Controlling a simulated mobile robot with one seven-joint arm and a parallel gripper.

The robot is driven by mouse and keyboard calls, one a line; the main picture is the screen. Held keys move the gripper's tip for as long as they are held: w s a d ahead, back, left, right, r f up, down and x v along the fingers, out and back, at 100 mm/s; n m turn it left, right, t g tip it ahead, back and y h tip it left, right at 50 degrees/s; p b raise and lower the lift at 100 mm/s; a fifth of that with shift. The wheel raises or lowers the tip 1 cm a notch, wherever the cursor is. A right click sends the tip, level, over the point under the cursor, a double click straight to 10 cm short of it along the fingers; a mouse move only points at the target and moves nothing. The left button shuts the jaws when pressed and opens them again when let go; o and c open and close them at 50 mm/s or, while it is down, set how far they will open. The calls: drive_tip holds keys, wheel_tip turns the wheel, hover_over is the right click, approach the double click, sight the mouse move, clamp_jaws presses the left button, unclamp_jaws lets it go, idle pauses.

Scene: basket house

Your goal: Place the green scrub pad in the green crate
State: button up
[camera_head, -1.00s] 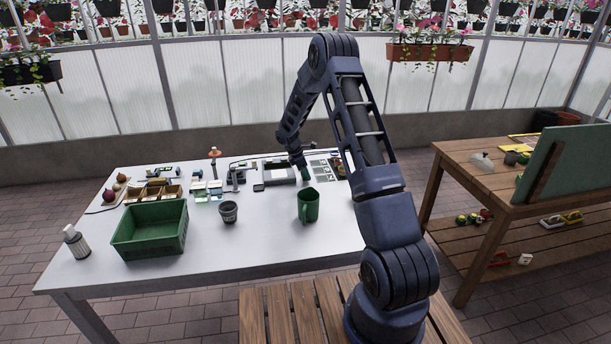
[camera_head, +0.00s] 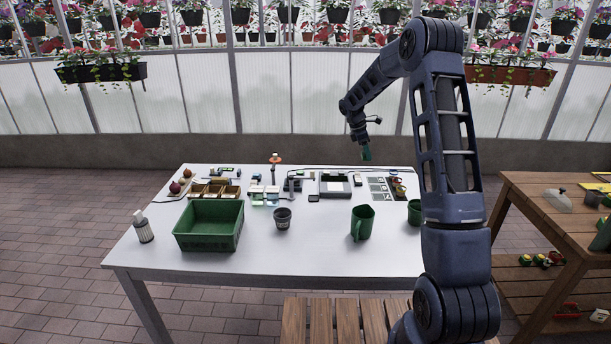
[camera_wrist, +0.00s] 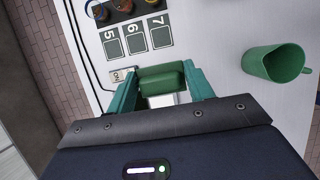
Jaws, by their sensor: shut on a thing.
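My gripper (camera_head: 365,151) is raised above the back right part of the white table. In the wrist view my gripper (camera_wrist: 162,86) is shut on the green scrub pad (camera_wrist: 161,74), held between its two green fingers. In the head view the pad is small and hard to tell from the fingertips. The green crate (camera_head: 208,228) stands on the left part of the table, well to the left of my gripper. Its inside looks empty.
Between gripper and crate stand a green jug (camera_head: 362,223) and a dark grey cup (camera_head: 283,219). Another green vessel (camera_head: 414,212) is at the right. Small wooden boxes (camera_head: 214,190) lie behind the crate. A white bottle (camera_head: 143,227) stands left of it.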

drive_tip(key=s+a+n+t, duration=0.1)
drive_tip(key=a+n+t, duration=0.4)
drive_tip(key=a, duration=1.3)
drive_tip(key=n+g+y, duration=0.2)
drive_tip(key=n+y, duration=0.6)
drive_tip(key=n, duration=1.4)
hover_over(201, 231)
drive_tip(key=s+d, duration=0.1)
wheel_tip(201, 231, down, 19)
drive_tip(key=shift+s+d+f, duration=0.1)
drive_tip(key=shift+s+d, duration=0.05)
drive_tip(key=shift+f, duration=0.1)
drive_tip(key=o, duration=0.7)
drive_tip(key=shift+o, duration=1.3)
